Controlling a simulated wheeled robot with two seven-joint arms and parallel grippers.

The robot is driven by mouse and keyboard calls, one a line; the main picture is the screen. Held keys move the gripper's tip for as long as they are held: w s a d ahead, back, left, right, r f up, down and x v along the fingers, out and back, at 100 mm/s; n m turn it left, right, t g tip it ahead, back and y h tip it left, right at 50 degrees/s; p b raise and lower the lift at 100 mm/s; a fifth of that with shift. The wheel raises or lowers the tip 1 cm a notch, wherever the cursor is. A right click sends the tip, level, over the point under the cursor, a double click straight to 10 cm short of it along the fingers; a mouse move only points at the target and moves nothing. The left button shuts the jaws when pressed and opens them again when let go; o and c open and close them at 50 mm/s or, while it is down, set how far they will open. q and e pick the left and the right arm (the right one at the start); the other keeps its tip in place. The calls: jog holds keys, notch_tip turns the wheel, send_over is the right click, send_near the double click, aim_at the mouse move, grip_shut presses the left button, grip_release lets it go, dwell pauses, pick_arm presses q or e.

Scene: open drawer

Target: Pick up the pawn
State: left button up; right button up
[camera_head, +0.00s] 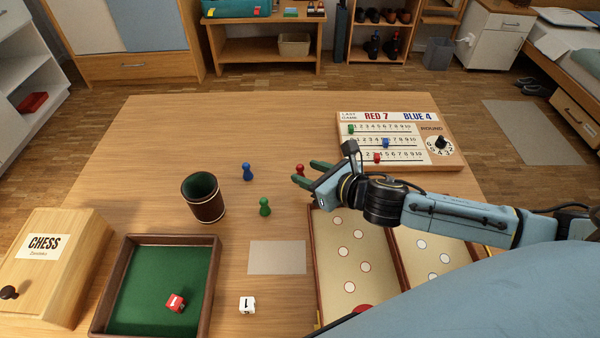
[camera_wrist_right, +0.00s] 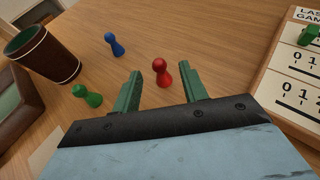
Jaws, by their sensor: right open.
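A red pawn (camera_head: 300,170) stands upright on the wooden table, just beyond my right gripper (camera_head: 308,172). In the right wrist view the red pawn (camera_wrist_right: 162,72) shows between the two green fingertips of my right gripper (camera_wrist_right: 157,76), which is open and empty. A blue pawn (camera_head: 246,172) and a green pawn (camera_head: 264,206) stand to the left; the blue pawn (camera_wrist_right: 114,44) and green pawn (camera_wrist_right: 87,95) also show in the wrist view. My left gripper is not in view.
A dark dice cup (camera_head: 204,200) stands left of the pawns. A green-lined tray (camera_head: 140,285) holds a red die. A white die (camera_head: 247,304) and a pale card (camera_head: 277,258) lie in front. A scoreboard (camera_head: 440,158) and a game board (camera_head: 325,270) are at right.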

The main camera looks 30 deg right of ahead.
aim_at(303, 168)
jog(key=x, duration=0.1)
jog(key=b+x, duration=0.1)
jog(key=x, duration=0.2)
jog(key=shift+w+r, duration=0.1)
jog(key=shift+r, duration=0.2)
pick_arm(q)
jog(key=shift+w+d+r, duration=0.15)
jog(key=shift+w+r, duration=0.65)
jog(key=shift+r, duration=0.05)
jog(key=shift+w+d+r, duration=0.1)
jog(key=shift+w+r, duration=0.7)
pick_arm(e)
jog(key=shift+w+a+f, duration=0.2)
jog(key=shift+w+f, duration=0.05)
jog(key=shift+w, duration=0.3)
grip_shut()
